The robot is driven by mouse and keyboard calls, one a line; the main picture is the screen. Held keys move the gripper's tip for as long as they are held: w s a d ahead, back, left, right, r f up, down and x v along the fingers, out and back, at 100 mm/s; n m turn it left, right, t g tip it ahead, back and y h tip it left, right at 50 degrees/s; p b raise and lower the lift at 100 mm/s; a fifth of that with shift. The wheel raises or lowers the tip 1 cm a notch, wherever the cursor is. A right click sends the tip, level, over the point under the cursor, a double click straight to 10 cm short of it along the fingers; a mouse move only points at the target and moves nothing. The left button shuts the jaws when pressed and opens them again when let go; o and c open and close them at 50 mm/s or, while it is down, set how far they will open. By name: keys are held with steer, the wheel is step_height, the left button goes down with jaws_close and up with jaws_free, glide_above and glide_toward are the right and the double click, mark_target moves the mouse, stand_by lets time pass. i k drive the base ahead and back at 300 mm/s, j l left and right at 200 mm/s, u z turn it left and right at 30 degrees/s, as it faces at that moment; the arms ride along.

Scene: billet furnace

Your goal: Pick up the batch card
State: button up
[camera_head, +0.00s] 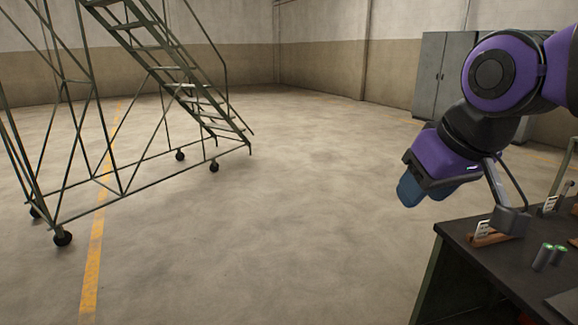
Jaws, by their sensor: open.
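My gripper (428,192), with blue fingers spread apart and nothing seen between them, hangs in the air at the left of the dark workbench (478,258). A small white card with dark marks (482,228) stands tilted in a wooden holder (492,238) near the bench's left corner, lower and to the right of my gripper. A second white card (549,204) stands farther back at the right. A pale flat sheet (566,304) lies at the lower right, cut by the picture edge. I cannot tell which one is the batch card.
Two green-topped cylinders (544,256) stand on the bench right of the first holder. A wheeled stair ladder (165,90) stands at the left on the floor. Grey cabinets (442,75) stand at the back wall. The floor (290,200) between is clear.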

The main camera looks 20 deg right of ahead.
mark_target(550, 202)
steer(key=i+z, duration=0.2)
steer(key=i, duration=0.45)
steer(key=i+j+z, duration=0.1)
steer(key=i+z, duration=0.15)
steer(key=i, duration=0.4)
steer(key=i+z, duration=0.2)
steer(key=z, duration=0.2)
steer(key=i+j+z, duration=0.1)
steer(key=i+z, duration=0.25)
steer(key=i+j+z, duration=0.1)
steer(key=z, duration=0.3)
steer(key=i+j+z, duration=0.15)
steer(key=z, duration=0.2)
steer(key=i+j+z, duration=0.1)
steer(key=z, duration=0.3)
steer(key=i+j+z, duration=0.2)
steer(key=z, duration=0.25)
steer(key=i+j+z, duration=0.4)
steer(key=k+l, duration=0.1)
